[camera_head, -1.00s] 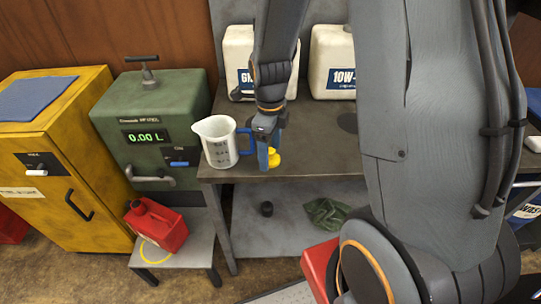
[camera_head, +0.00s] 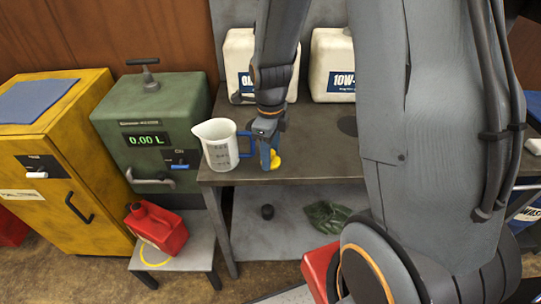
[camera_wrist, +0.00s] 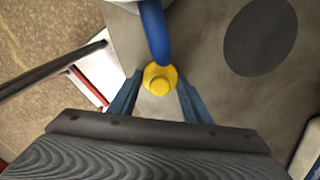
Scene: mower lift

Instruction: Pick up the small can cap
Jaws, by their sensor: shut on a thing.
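The small can cap (camera_head: 276,160) is yellow and sits at the front part of the grey workbench top, partly hidden by my gripper (camera_head: 269,157). In the wrist view the yellow cap (camera_wrist: 159,84) is round with a raised knob. It lies between the two blue fingertips of my gripper (camera_wrist: 160,88), which is shut on it. My gripper points down at the bench top. I cannot tell whether the cap touches the bench.
A white measuring jug (camera_head: 220,148) with a blue handle stands just left of my gripper; its handle (camera_wrist: 154,30) reaches close to the cap. White oil cans (camera_head: 333,65) stand behind. A red fuel can (camera_head: 157,229) sits on a low stool at left.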

